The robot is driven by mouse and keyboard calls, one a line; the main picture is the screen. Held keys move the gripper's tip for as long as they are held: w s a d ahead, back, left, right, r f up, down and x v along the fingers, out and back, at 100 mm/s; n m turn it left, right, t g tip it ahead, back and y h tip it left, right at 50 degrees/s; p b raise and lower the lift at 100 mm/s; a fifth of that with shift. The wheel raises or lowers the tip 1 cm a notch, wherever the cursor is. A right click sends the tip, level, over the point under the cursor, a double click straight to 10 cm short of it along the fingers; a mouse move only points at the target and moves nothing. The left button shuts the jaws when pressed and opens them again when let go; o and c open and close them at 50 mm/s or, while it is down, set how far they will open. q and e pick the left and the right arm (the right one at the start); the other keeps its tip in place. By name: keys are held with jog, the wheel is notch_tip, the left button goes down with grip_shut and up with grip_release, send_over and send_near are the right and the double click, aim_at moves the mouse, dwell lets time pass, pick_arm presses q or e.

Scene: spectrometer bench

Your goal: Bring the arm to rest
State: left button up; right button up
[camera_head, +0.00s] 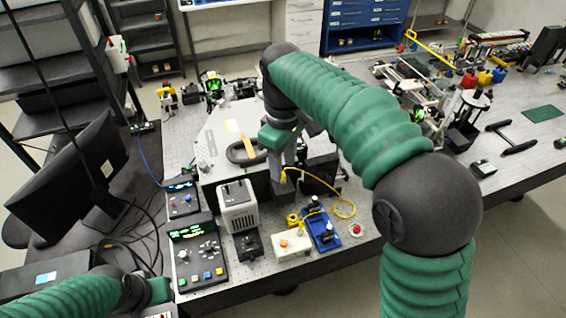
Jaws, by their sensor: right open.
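My right arm, in green sleeving with dark joints, arches in from the right over the bench. Its gripper (284,160) points down above the grey angular housing (215,150) in the middle of the bench. The gripper is open, and I see nothing held in it. A dark curved handle (240,154) lies just left of it, and I cannot tell whether they touch. My left arm comes in low at the left. Its gripper (160,296) is at the bottom edge, partly cut off, and its jaws do not show clearly.
Control boxes (198,262) and a white power unit (238,207) stand at the bench front. A blue tray (322,230) and a yellow cable (345,212) lie near the right gripper. A monitor (70,175) stands left. Optics crowd the right bench.

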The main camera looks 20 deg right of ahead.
jog(key=s+d+f+m+t+b, duration=0.1)
jog(key=s+f+b, duration=0.3)
jog(key=f, duration=0.6)
jog(key=s+d+f+m+b, duration=0.2)
jog(key=s+f+m+b, duration=0.2)
jog(key=f, duration=0.6)
jog(key=s+d+f+m+t+b, duration=0.1)
jog(key=s+d+f+m+b, duration=0.1)
jog(key=s+f, duration=0.5)
notch_tip(320, 180, down, 4)
jog(key=shift+s+d+r+m+t+b, duration=0.15)
jog(key=shift+s+m+t+b, duration=0.3)
jog(key=shift+b, duration=0.8)
jog(key=shift+w, duration=0.15)
jog(key=shift+c, duration=0.3)
